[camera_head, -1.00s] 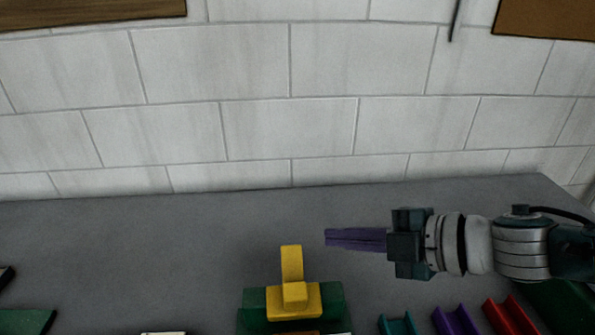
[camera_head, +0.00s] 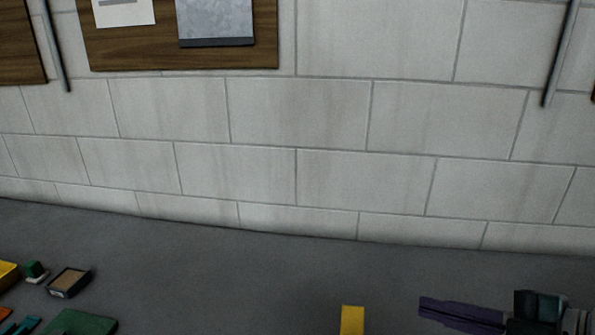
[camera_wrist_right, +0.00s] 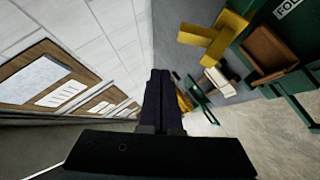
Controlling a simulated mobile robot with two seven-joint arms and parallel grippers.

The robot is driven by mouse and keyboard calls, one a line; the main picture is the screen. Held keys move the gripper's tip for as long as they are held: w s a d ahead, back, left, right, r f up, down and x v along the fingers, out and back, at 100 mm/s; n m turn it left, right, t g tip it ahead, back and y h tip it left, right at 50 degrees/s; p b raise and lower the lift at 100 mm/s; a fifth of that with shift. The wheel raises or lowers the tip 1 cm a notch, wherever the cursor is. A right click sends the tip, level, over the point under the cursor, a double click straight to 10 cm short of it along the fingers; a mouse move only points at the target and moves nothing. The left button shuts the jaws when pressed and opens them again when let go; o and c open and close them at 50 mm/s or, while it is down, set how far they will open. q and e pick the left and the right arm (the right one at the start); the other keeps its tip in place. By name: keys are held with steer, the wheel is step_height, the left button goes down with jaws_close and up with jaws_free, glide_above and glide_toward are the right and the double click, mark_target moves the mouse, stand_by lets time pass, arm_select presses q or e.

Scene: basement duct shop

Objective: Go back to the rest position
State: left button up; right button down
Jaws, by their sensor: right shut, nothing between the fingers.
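My right gripper (camera_head: 462,312) is at the bottom right of the head view, above the grey table (camera_head: 250,275). Its purple fingers point left and are closed together with nothing between them. In the right wrist view the fingers (camera_wrist_right: 158,100) also lie together and empty. The top of a yellow piece (camera_head: 352,320) shows at the bottom edge of the head view, left of the fingertips and apart from them. My left gripper is not in view.
A block wall (camera_head: 330,180) with a wooden board (camera_head: 130,45) stands behind. The table's middle is clear.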

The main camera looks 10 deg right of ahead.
steer(key=s+a+r+m+g+h+p, duration=0.15)
steer(key=s+m+g+h, duration=0.25)
steer(key=s+m, duration=0.5)
steer(key=s+a+r+m+g+h, duration=0.1)
steer(key=s+r+m+g+h, duration=0.2)
steer(key=s+m, duration=0.65)
step_height(320, 180, up, 18)
steer(key=s+n+p, duration=0.1)
steer(key=n+p, duration=0.1)
steer(key=p, duration=1.6)
steer(key=shift+f+p, duration=0.2)
steer(key=shift+p, duration=0.1)
steer(key=shift+s+a, duration=0.1)
